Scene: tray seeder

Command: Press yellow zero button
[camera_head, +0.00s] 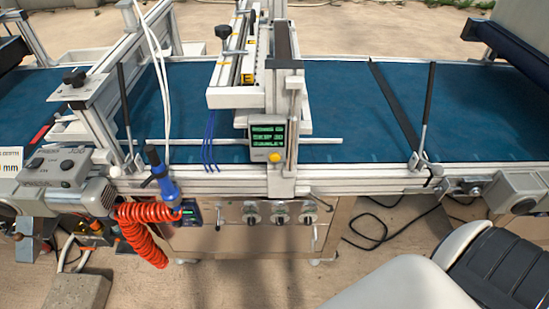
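The yellow button (275,157) is a small round knob at the lower edge of a grey control box. The box has a dark screen (267,135) with green text and is fixed to the upright post in the middle of the machine. Nothing covers the button and nothing touches it. Neither of my grippers shows in the head view.
A blue conveyor belt (350,105) runs across behind the box. A blue-handled tool (163,183) with an orange coiled hose (143,232) hangs at left. Several knobs (281,219) sit below. A white and black rounded body (490,262) fills the bottom right.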

